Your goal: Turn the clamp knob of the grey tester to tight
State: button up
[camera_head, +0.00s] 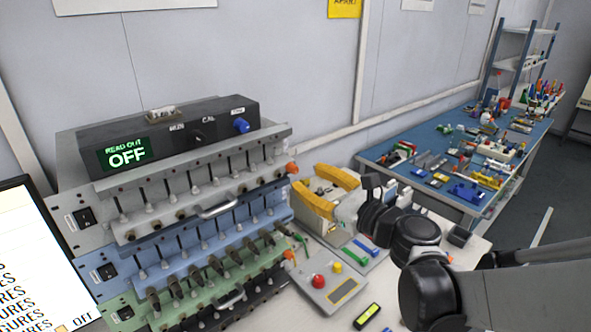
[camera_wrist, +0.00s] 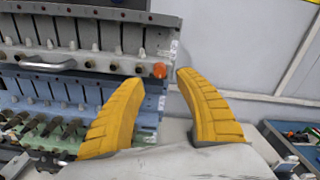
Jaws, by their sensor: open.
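The grey tester (camera_head: 178,208) is the upper bank of the rack at left, with a row of clips and a silver handle. Its orange clamp knob (camera_head: 292,168) sticks out at the right end; the knob (camera_wrist: 160,70) also shows in the wrist view. Whether it is tight cannot be told. My gripper (camera_head: 309,177) has yellow fingers, spread open and empty, just right of the grey tester's end. In the wrist view my gripper (camera_wrist: 153,80) has the knob beyond and between its fingertips, apparently apart from it.
A blue tester (camera_head: 190,240) and a green tester (camera_head: 205,283) sit below. A black readout box (camera_head: 180,136) reading OFF stands on top. A control box with a red button (camera_head: 319,281) lies in front on the white table. A cluttered blue bench (camera_head: 400,166) stands behind at right.

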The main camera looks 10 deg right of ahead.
jog(key=v, duration=0.7)
